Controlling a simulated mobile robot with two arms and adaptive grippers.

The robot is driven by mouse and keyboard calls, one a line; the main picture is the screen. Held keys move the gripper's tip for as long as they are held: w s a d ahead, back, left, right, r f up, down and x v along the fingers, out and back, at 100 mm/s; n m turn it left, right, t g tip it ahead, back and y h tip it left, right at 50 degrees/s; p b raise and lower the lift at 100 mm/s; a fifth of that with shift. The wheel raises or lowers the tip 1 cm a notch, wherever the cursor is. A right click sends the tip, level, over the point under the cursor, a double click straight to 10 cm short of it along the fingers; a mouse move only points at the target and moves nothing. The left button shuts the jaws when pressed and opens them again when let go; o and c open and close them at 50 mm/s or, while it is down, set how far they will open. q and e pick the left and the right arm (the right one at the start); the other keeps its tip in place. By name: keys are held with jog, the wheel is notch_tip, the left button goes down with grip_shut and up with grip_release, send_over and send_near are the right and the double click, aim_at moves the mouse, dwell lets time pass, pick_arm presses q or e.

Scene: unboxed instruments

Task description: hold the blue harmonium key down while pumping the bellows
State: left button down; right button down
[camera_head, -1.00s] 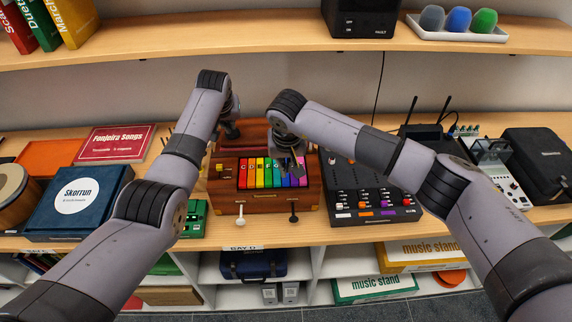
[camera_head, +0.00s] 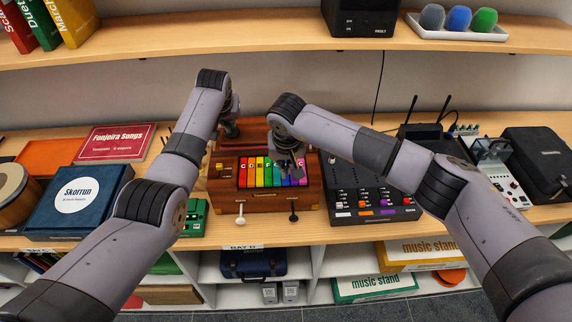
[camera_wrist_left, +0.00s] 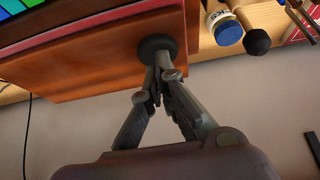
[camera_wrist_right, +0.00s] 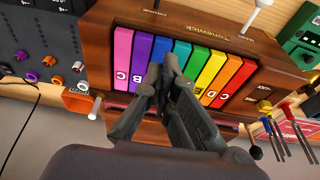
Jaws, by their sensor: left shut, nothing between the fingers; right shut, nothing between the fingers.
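The harmonium (camera_head: 262,204) is a brown wooden box with rainbow keys. Its blue key (camera_wrist_right: 161,46) lies between the purple and light blue keys in the right wrist view. My right gripper (camera_wrist_right: 165,62) is shut and empty, its tips over the near part of the blue and light blue keys; contact and key depth cannot be told. The bellows (camera_wrist_left: 105,60) is a reddish-brown board behind the keys, with a round black knob (camera_wrist_left: 154,44). My left gripper (camera_wrist_left: 158,72) is shut and empty, its tips at the knob, seemingly touching it. In the head view the arms partly hide the bellows.
A black mixer (camera_head: 366,190) stands close on the right of the harmonium. A green box (camera_head: 194,218) and a blue Skorrun box (camera_head: 80,200) are on the left. The upper shelf (camera_head: 220,42) overhangs the back. Two knobs stick out at the harmonium's front.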

aim_at(232, 134)
jog(key=shift+x, duration=1.6)
jog(key=shift+f, duration=0.25)
pick_arm(q)
jog(key=shift+s+f, duration=0.15)
jog(key=shift+f, duration=1.95)
pick_arm(e)
jog(key=shift+s, duration=0.1)
pick_arm(q)
jog(key=shift+r, duration=1.55)
jog(key=shift+f, duration=1.55)
pick_arm(e)
jog(key=shift+w+v, duration=0.2)
jog(key=shift+v, duration=0.65)
jog(key=shift+w+v, duration=0.2)
jog(key=shift+v, duration=0.6)
jog(key=shift+w+v, duration=0.2)
jog(key=shift+v, duration=0.65)
